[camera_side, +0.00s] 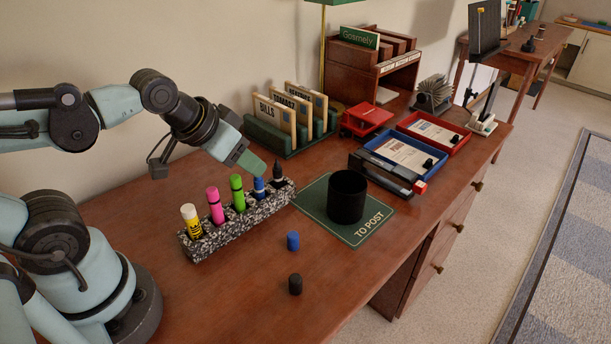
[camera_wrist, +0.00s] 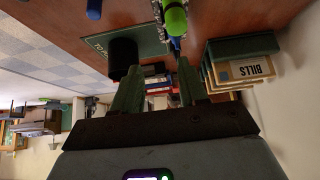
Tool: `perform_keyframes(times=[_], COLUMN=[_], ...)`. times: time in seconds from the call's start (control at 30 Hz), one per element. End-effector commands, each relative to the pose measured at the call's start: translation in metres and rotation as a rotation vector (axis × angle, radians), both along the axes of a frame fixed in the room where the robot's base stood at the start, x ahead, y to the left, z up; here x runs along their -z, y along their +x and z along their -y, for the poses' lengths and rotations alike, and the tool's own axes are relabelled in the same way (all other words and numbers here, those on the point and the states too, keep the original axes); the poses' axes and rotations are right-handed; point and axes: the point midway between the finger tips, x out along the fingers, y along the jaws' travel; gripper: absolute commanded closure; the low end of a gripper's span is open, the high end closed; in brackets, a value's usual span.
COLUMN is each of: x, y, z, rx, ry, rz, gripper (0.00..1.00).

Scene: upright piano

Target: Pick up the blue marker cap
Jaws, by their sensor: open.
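The blue marker cap (camera_side: 293,240) stands on the open desk in front of the speckled marker holder (camera_side: 222,232), in the side view. A blue thing at the top edge of the wrist view (camera_wrist: 94,8) is probably this cap. A blue marker (camera_side: 259,188) stands in the holder beside a black one (camera_side: 278,175) with a pointed tip. My gripper (camera_side: 251,164) is above the blue-marker end of the holder, apart from the cap. In the wrist view its two green fingers (camera_wrist: 158,78) are spread, with nothing held between them.
A black cap (camera_side: 295,284) stands nearer the front. Yellow (camera_side: 191,220), pink (camera_side: 215,205) and green (camera_side: 238,193) markers fill the holder. A black cup (camera_side: 346,198) stands on the green "TO POST" mat (camera_side: 308,196). A letter rack (camera_side: 262,135) is behind. The desk around the caps is clear.

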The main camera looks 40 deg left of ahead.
Motion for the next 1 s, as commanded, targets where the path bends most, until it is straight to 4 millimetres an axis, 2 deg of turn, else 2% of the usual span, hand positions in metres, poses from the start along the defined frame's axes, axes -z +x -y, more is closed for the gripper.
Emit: perform_keyframes(times=[0.07, 0.13, 0.17, 0.43, 0.57, 1.0], x=[0.0, 0.0, 0.0, 0.0, -0.001, 0.006], y=[0.0, 0.0, 0.0, 0.0, 0.003, 0.021], z=[0.0, 0.0, 0.0, 0.001, 0.007, 0.076], rx=[0.0, 0.0, 0.0, 0.001, 0.007, 0.016], ry=[0.0, 0.0, 0.0, -0.001, -0.013, -0.031], rz=[0.0, 0.0, 0.0, -0.003, -0.047, -0.479], gripper=[0.57, 0.48, 0.47, 0.47, 0.47, 0.47])
